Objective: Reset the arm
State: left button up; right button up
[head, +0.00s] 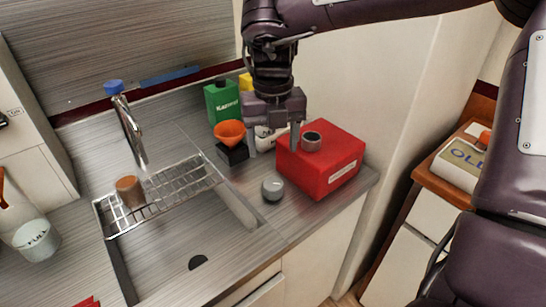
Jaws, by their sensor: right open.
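My right arm, dark purple, comes in from the upper right and bends down at the top middle. My right gripper (273,147) points down over the back of the counter with its two fingers apart. One finger is beside the orange funnel and the other is in front of the red box's left part. I see nothing held between the fingers, though a white item (266,139) shows behind the gap. The red box (335,165) stands at the counter's right end, with a grey ring-shaped piece (311,142) on top. My left gripper is not in view.
An orange funnel (229,132) on a black block (233,153) and a green container (221,103) stand left of the gripper. A grey round piece (272,189) sits in front. The sink has a wire rack (180,186), brown cup (130,190) and tap (130,130).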

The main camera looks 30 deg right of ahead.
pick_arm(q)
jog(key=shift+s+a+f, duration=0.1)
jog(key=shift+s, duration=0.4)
pick_arm(e)
jog(key=shift+r, duration=0.45)
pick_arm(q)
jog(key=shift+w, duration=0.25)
